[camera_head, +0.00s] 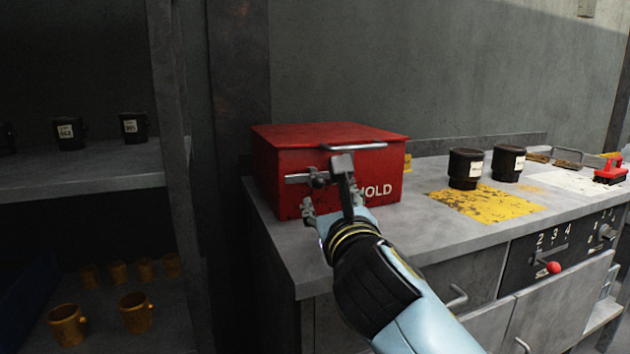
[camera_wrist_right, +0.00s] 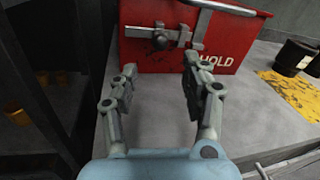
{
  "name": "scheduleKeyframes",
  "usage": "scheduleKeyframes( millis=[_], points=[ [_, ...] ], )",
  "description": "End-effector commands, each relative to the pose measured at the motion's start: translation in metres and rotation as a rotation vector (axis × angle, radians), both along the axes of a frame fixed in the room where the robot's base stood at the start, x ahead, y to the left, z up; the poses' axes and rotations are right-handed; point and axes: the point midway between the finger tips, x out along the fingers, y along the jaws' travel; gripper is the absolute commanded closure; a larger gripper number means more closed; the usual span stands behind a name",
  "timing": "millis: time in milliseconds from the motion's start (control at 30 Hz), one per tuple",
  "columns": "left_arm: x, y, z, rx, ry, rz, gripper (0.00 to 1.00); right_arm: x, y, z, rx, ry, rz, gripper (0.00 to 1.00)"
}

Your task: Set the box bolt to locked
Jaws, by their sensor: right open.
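A red box (camera_head: 285,160) with a closed lid and the word HOLD on its front stands on the left end of the grey bench. It also shows in the right wrist view (camera_wrist_right: 240,50). A metal bolt (camera_head: 298,179) runs across the box front; in the right wrist view the bolt (camera_wrist_right: 160,36) has a knob and catch. My right gripper (camera_head: 328,190) is in front of the box, fingers apart and empty. In the right wrist view its fingers (camera_wrist_right: 155,85) are below the bolt, apart from it. My left gripper is not in view.
Two black mugs (camera_head: 465,168) stand right of the box by a worn yellow patch (camera_head: 485,203) on the bench (camera_head: 420,232). A lever with a red knob (camera_head: 553,267) sits on the bench front. Shelves with mugs (camera_head: 80,188) stand left.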

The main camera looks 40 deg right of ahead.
Motion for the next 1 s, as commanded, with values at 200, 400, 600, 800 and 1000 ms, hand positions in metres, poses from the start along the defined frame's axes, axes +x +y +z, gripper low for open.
scheduleKeyframes(
  millis=[200,400,600,800,1000],
  points=[
    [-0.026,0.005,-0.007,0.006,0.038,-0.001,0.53,0.036,-0.017,-0.001,-0.004,-0.002,0.001,0.53],
    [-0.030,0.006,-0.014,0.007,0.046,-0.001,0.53,0.070,-0.033,-0.001,-0.002,0.001,-0.001,0.53],
    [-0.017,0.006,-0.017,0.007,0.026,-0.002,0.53,0.089,-0.041,-0.001,0.000,0.001,0.000,0.53],
    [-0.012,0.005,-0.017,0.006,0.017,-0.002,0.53,0.093,-0.043,0.000,0.001,0.000,0.000,0.53],
    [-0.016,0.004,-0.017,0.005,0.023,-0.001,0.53,0.092,-0.043,0.000,0.001,0.000,0.000,0.62]
  ],
)
